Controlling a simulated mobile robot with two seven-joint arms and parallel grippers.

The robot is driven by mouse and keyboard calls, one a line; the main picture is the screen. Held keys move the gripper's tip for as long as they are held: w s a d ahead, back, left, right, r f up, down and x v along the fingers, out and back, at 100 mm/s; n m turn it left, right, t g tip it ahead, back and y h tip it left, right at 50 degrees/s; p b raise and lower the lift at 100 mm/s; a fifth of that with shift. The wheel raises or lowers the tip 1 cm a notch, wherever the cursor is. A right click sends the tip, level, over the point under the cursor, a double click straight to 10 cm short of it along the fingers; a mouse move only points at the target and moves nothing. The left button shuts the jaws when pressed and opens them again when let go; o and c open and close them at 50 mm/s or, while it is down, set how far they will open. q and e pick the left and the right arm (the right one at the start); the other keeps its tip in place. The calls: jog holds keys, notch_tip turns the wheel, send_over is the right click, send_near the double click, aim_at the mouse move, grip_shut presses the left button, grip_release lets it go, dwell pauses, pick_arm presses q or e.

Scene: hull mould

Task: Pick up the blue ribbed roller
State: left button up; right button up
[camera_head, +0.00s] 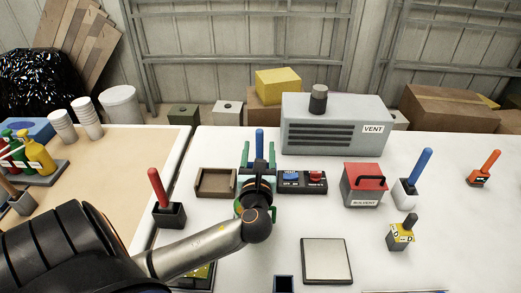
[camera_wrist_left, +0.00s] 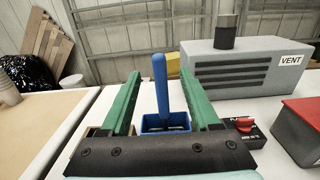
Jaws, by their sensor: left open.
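An upright blue handle (camera_head: 259,138) stands beyond my left wrist. In the left wrist view, the blue handle (camera_wrist_left: 160,88) rises from a blue square holder (camera_wrist_left: 154,123). My left gripper (camera_head: 259,152) is open, its two green fingers on either side of the handle with gaps showing. A second blue handle (camera_head: 421,164) leans in a white holder (camera_head: 405,193) at the right. Ribs are not visible on either one, so I cannot tell by its head which is the ribbed roller. My right gripper is not in view.
A red handle (camera_head: 158,187) in a dark holder stands left of my arm. A brown tray (camera_head: 216,183), a switch box (camera_head: 302,182), a red-lidded solvent can (camera_head: 364,185) and a grey vent unit (camera_head: 335,124) surround the gripper. A pale square plate (camera_head: 326,260) lies in front.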

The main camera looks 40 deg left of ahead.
aim_at(260, 130)
pick_arm(q)
jog(key=x, duration=0.9)
jog(key=shift+w+a+f+b, duration=0.15)
jog(key=shift+f+b, duration=0.2)
grip_shut()
